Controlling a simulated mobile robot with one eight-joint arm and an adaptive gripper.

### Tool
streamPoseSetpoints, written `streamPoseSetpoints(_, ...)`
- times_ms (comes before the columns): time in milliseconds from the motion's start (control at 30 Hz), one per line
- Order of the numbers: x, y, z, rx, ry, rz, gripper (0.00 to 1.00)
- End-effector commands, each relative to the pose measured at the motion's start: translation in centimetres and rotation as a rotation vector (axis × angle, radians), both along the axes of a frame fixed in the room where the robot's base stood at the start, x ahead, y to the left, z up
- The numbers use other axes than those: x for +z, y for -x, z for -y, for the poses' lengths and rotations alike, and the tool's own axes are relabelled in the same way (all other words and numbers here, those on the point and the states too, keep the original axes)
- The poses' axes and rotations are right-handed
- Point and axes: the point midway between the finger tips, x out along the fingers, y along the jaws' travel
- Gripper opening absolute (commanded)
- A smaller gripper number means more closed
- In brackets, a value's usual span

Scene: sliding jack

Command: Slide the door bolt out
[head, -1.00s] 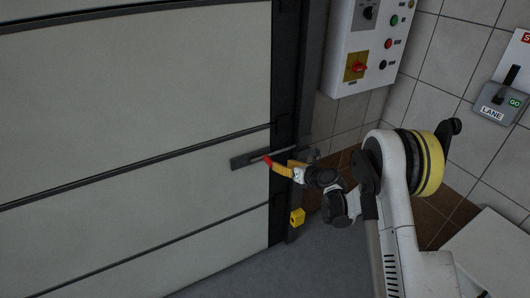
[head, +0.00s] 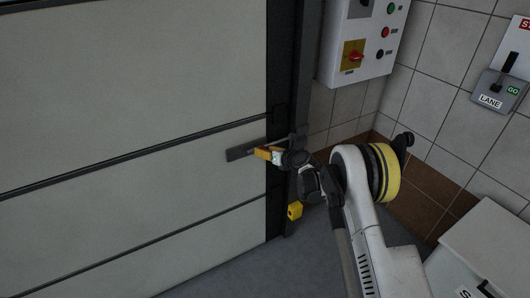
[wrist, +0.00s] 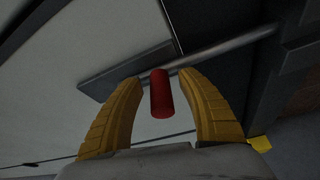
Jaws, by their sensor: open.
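The door bolt (wrist: 228,43) is a grey metal rod on a dark mounting plate (head: 240,152) at the door's right edge. Its red handle (wrist: 161,94) stands out from the rod and shows in the wrist view. My gripper (wrist: 163,80) is open, with its yellow fingers on either side of the red handle. A gap shows between the handle and each finger. In the head view my gripper (head: 262,152) is at the bolt and hides the handle. The rod's right end runs toward a dark bracket (wrist: 298,50) on the frame.
The pale panelled door (head: 120,100) fills the left. A dark door post (head: 305,70) stands right of the bolt. A control box (head: 362,40) and a lane switch (head: 498,92) are on the tiled wall. A yellow block (head: 295,210) is low on the post.

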Motion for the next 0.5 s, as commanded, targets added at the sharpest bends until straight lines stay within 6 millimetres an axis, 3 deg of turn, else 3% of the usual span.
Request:
streamPoseSetpoints(67, 0.0, 0.0, 0.0, 0.0, 0.0, 0.0, 0.45)
streamPoseSetpoints(200, 0.0, 0.0, 0.0, 0.0, 0.0, 0.0, 0.02)
streamPoseSetpoints(367, 0.0, 0.1, -0.1, 0.001, 0.0, 0.0, 0.0)
streamPoseSetpoints(500, -0.1, 0.8, -1.3, 0.005, 0.001, 0.0, 0.0)
